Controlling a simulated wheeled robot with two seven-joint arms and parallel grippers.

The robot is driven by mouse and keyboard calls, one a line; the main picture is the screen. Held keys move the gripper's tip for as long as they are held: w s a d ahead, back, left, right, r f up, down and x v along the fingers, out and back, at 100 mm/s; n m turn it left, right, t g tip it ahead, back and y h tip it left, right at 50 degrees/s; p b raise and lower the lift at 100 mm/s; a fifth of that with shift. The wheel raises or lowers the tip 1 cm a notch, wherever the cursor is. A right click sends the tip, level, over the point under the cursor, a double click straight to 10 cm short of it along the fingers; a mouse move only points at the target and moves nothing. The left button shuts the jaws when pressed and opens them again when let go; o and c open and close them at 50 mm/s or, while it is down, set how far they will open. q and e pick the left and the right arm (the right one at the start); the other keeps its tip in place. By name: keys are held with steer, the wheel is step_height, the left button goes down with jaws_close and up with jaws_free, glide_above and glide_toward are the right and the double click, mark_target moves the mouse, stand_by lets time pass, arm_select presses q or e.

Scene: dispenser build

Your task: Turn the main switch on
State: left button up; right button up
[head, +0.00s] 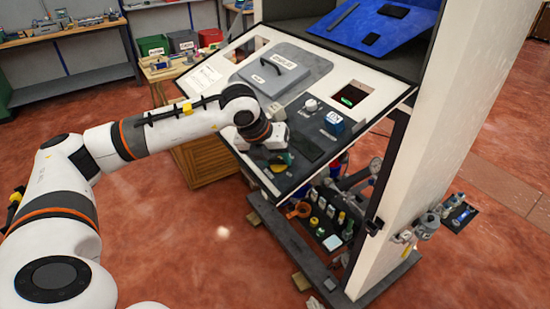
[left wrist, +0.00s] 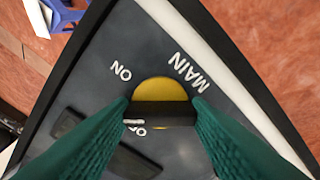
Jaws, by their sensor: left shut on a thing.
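The main switch is a yellow disc (left wrist: 160,90) with a black bar handle (left wrist: 162,114) across it, on a dark panel. In the left wrist view "MAIN" (left wrist: 190,73) is printed beside it, "ON" (left wrist: 121,70) to its upper left, and a partly hidden "OFF" (left wrist: 137,128) by the handle's left end. A short white mark shows at that left end, nearer "OFF" than "ON". My left gripper (left wrist: 160,115) is shut on the handle with its green fingers on either side. My right gripper is not in view.
The sloped console (head: 203,78) also carries a white knob (head: 311,105), a blue-topped part (head: 334,118) and a grey hatch with a handle (head: 283,68). A blue board (head: 412,20) lies above. Pipes and valves sit below. Red floor is open at left.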

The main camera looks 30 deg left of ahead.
arm_select(q)
steer(key=m+b, duration=0.4)
steer(key=b, duration=0.1)
steer(key=shift+f, duration=0.2)
steer(key=m+b, duration=0.1)
steer(key=m, duration=0.1)
steer(key=shift+r+m+h+b, duration=0.1)
steer(key=shift+m+h+b, duration=0.2)
steer(key=shift+h+b, duration=0.1)
steer(key=shift+r+m+b, duration=0.1)
steer(key=shift+m+b, duration=0.35)
steer(key=shift+m, duration=0.55)
steer(key=o, duration=1)
steer(key=b+v, duration=0.2)
steer(key=v, duration=1)
steer(key=shift+a, duration=0.15)
